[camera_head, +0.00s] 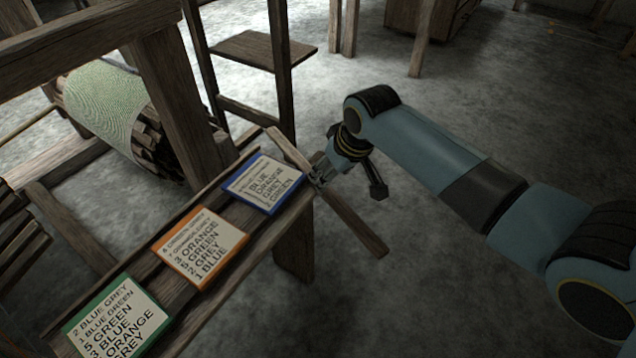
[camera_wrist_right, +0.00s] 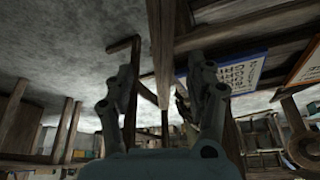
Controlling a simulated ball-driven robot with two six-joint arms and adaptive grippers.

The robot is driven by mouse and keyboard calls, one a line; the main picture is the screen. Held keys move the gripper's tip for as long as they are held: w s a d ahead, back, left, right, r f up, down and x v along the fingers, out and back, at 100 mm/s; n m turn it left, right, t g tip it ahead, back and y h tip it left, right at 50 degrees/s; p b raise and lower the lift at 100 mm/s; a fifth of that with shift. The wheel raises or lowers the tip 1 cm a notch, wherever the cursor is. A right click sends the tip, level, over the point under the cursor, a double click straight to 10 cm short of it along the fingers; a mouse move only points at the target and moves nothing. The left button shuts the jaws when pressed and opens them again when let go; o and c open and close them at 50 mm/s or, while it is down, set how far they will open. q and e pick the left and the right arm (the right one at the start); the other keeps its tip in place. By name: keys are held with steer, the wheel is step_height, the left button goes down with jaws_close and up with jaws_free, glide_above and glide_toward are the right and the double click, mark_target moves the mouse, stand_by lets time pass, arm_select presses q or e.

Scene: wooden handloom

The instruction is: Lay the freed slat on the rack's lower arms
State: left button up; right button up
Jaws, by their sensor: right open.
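A long narrow wooden slat (camera_head: 355,225) lies slantwise across the right end of the loom's card-bearing beam (camera_head: 228,212). Its near end sticks out over the floor, and its far end shows past the blue-edged card. My right gripper (camera_head: 318,172) is at the middle of this slat and hides part of it. In the right wrist view, my right gripper (camera_wrist_right: 161,80) is open, with a wooden bar (camera_wrist_right: 160,45), apparently the slat, between its spread fingers. I cannot tell whether the fingers touch it. The rack's lower arms cannot be made out for certain. My left gripper is not in view.
Blue-edged (camera_head: 263,183), orange-edged (camera_head: 200,246) and green-edged (camera_head: 118,318) cards lie along the beam. A loom post (camera_head: 185,100) and a green cloth roll (camera_head: 103,105) stand at left. A wooden stand (camera_head: 262,50) is behind. Floor (camera_head: 420,290) on the right is clear.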

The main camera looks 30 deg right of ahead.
steer(key=b+x, duration=0.2)
steer(key=x, duration=0.3)
steer(key=shift+w+a+f+b, duration=0.1)
steer(key=shift+a+f+b, duration=0.1)
steer(key=shift+b, duration=0.1)
steer(key=shift+w+f, duration=0.15)
jaws_close()
